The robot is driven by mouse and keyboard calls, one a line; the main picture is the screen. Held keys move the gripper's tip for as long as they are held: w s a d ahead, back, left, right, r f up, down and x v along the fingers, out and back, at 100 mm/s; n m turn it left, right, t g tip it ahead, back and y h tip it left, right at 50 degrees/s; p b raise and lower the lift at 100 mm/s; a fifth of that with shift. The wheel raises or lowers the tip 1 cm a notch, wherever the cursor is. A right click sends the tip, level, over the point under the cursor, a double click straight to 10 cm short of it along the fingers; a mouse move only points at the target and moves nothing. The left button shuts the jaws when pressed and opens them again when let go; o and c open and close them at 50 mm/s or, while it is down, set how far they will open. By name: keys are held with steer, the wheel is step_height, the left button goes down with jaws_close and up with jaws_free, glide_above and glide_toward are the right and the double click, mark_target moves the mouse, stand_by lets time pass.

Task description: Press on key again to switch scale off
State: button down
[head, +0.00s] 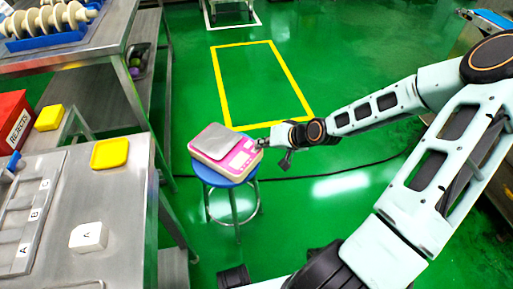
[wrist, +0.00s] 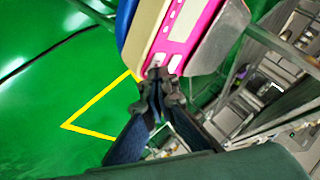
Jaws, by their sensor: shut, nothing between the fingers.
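The scale (head: 222,149) is a pink and cream box with a grey weighing plate, standing on a round blue-topped stool (head: 226,180). Its key panel faces my arm. My gripper (head: 258,146) is shut and empty, with its tips at the right corner of the panel. In the wrist view, the shut fingertips (wrist: 157,72) are at the edge of the scale's pink panel (wrist: 183,22), close to a pale key (wrist: 175,63). I cannot tell whether they touch it. The scale's display cannot be read.
A steel table (head: 120,222) with yellow and white blocks stands at the left, beside a red rejects bin (head: 12,118). A black cable (head: 340,172) runs across the green floor behind the stool. Yellow tape (head: 222,88) marks an empty floor area.

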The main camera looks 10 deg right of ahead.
steer(key=shift+r, duration=0.1)
stand_by(0.3)
steer(key=shift+r+p, duration=0.25)
steer(key=shift+p, duration=0.4)
step_height(320, 180, up, 6)
steer(key=p, duration=0.6)
